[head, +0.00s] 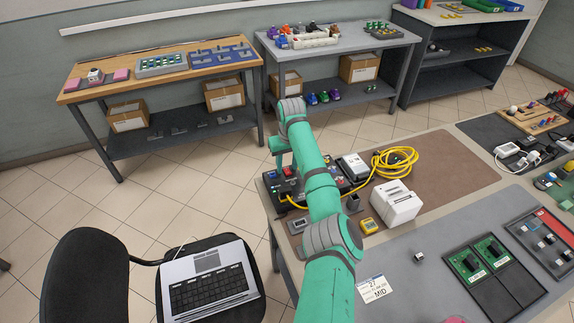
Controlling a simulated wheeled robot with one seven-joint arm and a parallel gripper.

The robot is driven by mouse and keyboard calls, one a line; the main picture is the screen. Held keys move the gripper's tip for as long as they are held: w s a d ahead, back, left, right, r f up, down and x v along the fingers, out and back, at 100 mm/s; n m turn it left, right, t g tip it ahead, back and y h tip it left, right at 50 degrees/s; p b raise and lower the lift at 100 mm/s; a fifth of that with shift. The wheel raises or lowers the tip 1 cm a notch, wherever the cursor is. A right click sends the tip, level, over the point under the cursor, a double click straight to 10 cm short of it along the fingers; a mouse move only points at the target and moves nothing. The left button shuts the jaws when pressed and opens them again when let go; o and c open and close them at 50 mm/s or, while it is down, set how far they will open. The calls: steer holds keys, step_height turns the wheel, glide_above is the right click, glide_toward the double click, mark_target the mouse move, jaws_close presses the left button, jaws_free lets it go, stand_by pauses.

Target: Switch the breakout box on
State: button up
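A dark box with red and other small coloured parts (284,188) lies at the left end of the near table, with a yellow cable beside it; it looks like the breakout box, but I cannot read a label. My arm crosses in front of it and hides part of it. Its switch and whether it is on cannot be made out. My gripper (279,160) points down at the box's far left side, just above or beside it. The fingertips are too small and hidden to show whether they are open or touching anything.
A black chair (85,275) with a laptop (210,280) stands at the left. Bare brown mat (450,170) lies farther right.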

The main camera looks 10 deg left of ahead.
mark_target(289, 173)
steer(key=shift+r, duration=0.1)
step_height(289, 173, up, 11)
steer(key=s, duration=0.1)
steer(key=shift+d+f, duration=0.2)
steer(key=shift+d, duration=0.2)
steer(key=shift+s, duration=0.15)
stand_by(0.4)
